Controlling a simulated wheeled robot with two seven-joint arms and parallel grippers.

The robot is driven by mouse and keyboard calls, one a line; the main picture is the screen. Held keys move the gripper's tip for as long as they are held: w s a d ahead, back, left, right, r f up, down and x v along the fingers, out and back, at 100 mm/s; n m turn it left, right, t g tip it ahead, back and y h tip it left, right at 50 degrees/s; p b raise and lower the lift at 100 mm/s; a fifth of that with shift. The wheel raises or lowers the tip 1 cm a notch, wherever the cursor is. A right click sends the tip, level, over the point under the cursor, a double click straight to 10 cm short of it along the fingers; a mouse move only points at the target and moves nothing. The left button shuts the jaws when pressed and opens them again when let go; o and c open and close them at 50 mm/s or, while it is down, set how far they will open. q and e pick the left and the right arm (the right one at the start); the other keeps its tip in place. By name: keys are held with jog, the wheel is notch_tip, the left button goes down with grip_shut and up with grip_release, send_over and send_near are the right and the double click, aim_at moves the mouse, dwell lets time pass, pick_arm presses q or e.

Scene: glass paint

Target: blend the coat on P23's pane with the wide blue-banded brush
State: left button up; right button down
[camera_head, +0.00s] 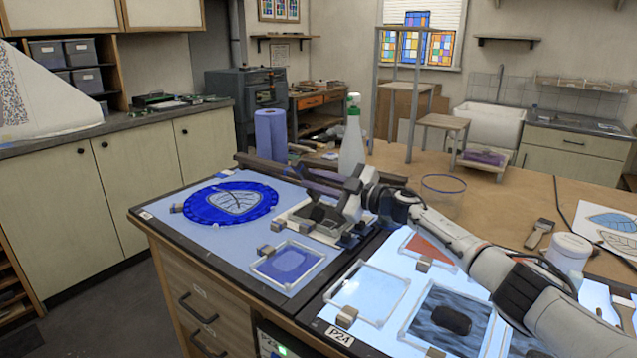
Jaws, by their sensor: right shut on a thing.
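My right gripper (345,205) is low over the far right part of the left light panel (215,245). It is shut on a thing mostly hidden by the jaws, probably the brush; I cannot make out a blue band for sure. A grey-framed pane (292,222) lies under and beside the gripper, partly covered. On the same panel lie a round blue pane with a pale leaf (195,207) and a small framed blue pane (288,262). The panel's tag (146,215) is too small to read, so I cannot tell which pane is P23's. My left gripper is out of view.
A spray bottle (352,140) and blue rolls (270,135) stand behind.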

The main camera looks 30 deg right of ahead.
jog(key=shift+w+a+f, duration=0.1)
jog(key=shift+w+a, duration=0.2)
jog(key=shift+w, duration=0.3)
jog(key=shift+r+p, duration=0.65)
jog(key=shift+r, duration=1.9)
jog(key=shift+f+b, duration=1)
jog(key=shift+f, duration=1)
